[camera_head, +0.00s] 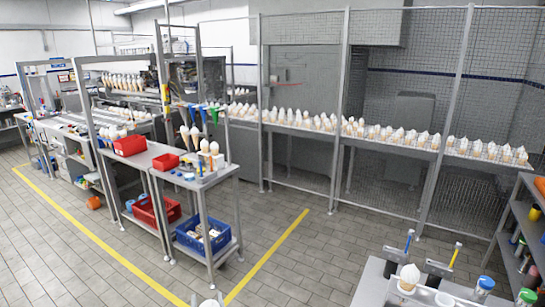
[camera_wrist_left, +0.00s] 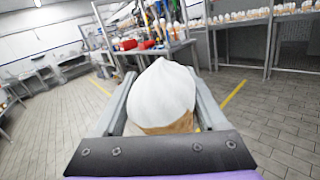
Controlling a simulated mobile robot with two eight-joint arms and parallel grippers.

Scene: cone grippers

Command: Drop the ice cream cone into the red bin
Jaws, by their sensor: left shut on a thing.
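In the head view, my left gripper (camera_head: 209,302) shows only in part at the bottom edge, around the white top of a cone. In the left wrist view, both fingers of the left gripper (camera_wrist_left: 163,108) close around the ice cream cone (camera_wrist_left: 163,92), with its white swirl up and a strip of tan wafer showing below; the rest is hidden. Several red containers stand ahead: a red bin (camera_head: 130,145) and a smaller red tray (camera_head: 165,161) on the metal table, and a red crate (camera_head: 157,210) on its lower shelf. The gripper is apart from them. My right gripper is not in view.
A blue crate (camera_head: 203,237) sits on the lower shelf. Upright cones (camera_head: 209,148) stand on the table's right part. Wire fencing stands behind. A bench (camera_head: 375,290) with another cone (camera_head: 409,277) is at the bottom right. Tiled floor between is clear.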

